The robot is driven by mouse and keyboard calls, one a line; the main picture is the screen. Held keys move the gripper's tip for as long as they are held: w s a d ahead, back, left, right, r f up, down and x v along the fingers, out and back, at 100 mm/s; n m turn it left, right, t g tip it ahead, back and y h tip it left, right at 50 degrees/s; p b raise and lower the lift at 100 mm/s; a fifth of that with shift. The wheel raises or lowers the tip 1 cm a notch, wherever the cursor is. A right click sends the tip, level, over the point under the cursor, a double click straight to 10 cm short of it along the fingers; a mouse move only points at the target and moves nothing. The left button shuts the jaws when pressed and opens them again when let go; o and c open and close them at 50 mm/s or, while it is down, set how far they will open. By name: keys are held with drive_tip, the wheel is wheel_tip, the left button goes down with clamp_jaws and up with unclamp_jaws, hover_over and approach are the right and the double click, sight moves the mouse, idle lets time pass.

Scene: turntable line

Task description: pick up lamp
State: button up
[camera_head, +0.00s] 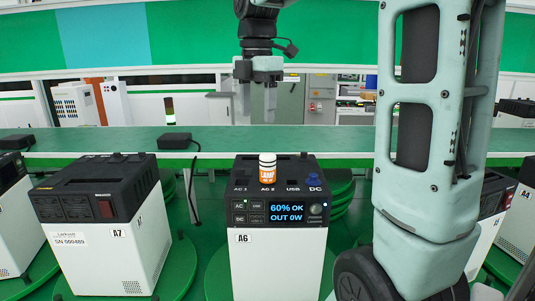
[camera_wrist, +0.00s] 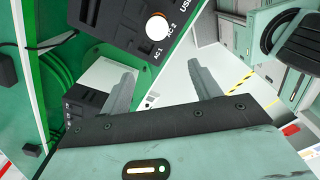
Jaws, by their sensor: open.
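The lamp (camera_head: 267,173) is a small upright cylinder with a white top and an orange band marked LAMP. It stands on top of the white and black power unit A6 (camera_head: 280,250), at the AC 2 label. In the wrist view the lamp (camera_wrist: 157,27) shows as a white round top with an orange side, beyond the fingertips. My gripper (camera_head: 257,98) points down above the lamp in the head view, with clear space between them. My gripper (camera_wrist: 160,72) is open and empty in the wrist view.
A blue knob (camera_head: 313,180) sits at the DC label on the same unit. Another unit, A7 (camera_head: 110,235), stands at the left. A green conveyor (camera_head: 100,142) with a black box (camera_head: 174,141) runs behind. My arm column blocks the right side.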

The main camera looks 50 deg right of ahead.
sight(268, 155)
drive_tip(key=shift+n, duration=0.3)
drive_tip(key=d+f+p, duration=0.1)
drive_tip(key=f, duration=0.2)
drive_tip(key=d+f+p, duration=0.1)
drive_tip(key=f, duration=0.2)
drive_tip(key=s+f, duration=0.1)
drive_tip(key=f, duration=0.1)
drive_tip(key=shift+d+f+p, duration=0.4)
drive_tip(key=shift+w+f+p, duration=0.15)
drive_tip(key=shift+f+p, duration=0.4)
drive_tip(key=shift+f, duration=0.95)
drive_tip(key=shift+w+f+p, duration=0.1)
drive_tip(key=shift+f+p, duration=0.45)
drive_tip(key=shift+f, duration=0.9)
drive_tip(key=c, duration=1.2)
drive_tip(key=shift+c, duration=0.2)
wheel_tip(268, 155, up, 10)
drive_tip(key=shift+r+b, duration=0.1)
drive_tip(key=shift+b, duration=1.1)
